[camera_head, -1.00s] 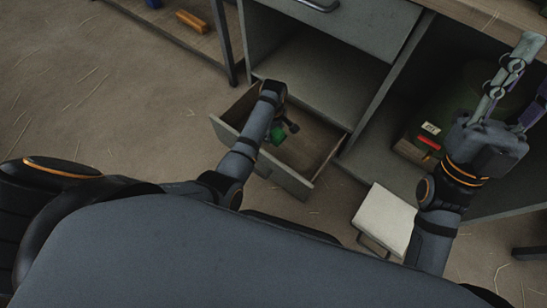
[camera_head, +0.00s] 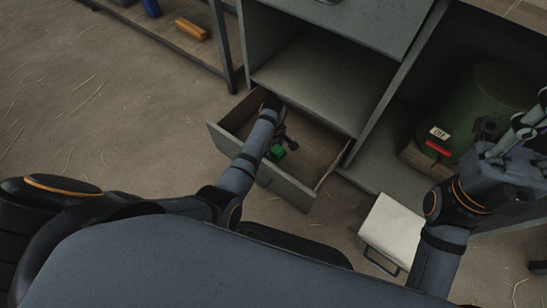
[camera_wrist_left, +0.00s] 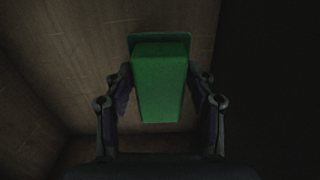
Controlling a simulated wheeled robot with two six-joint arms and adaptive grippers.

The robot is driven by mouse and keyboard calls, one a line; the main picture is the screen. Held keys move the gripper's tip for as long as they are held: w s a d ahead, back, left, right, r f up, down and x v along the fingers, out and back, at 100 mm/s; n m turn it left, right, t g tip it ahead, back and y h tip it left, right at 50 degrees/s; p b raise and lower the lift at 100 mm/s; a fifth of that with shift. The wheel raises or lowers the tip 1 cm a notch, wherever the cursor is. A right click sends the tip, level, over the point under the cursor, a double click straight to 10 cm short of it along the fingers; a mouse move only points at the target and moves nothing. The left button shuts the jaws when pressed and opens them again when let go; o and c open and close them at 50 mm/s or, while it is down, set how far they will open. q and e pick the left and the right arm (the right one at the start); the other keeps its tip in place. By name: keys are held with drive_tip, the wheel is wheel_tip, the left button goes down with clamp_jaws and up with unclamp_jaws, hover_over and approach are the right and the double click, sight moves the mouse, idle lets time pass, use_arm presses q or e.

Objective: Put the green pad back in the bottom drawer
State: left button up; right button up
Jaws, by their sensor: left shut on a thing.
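The green pad (camera_wrist_left: 158,80) is between the two fingers of my left gripper (camera_wrist_left: 160,95) in the left wrist view, and both fingers press on its sides. In the head view a small part of the pad (camera_head: 277,153) shows beside my left wrist, inside the open bottom drawer (camera_head: 320,152). My left gripper (camera_head: 280,140) is reaching down into the drawer, and the arm hides part of it. The wrist view shows wooden drawer walls around the pad. My right gripper (camera_head: 525,130) is raised at the right edge; its fingers are partly cut off.
The cabinet (camera_head: 335,75) stands over the drawer. To its right are a green cylinder (camera_head: 490,95) and a box with a red part (camera_head: 437,148). A white-topped stool (camera_head: 393,228) stands before them. A shelf with an orange block (camera_head: 192,29) is at upper left. The floor left is clear.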

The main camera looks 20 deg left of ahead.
sight(273, 156)
use_arm(q)
wheel_tip(273, 156, down, 4)
drive_tip(key=shift+b, duration=1.1)
drive_tip(key=shift+f, duration=0.25)
drive_tip(key=shift+r, duration=0.15)
drive_tip(key=shift+f, duration=0.35)
drive_tip(key=o, duration=1.6)
drive_tip(key=shift+f, duration=0.1)
drive_tip(key=shift+c, duration=0.2)
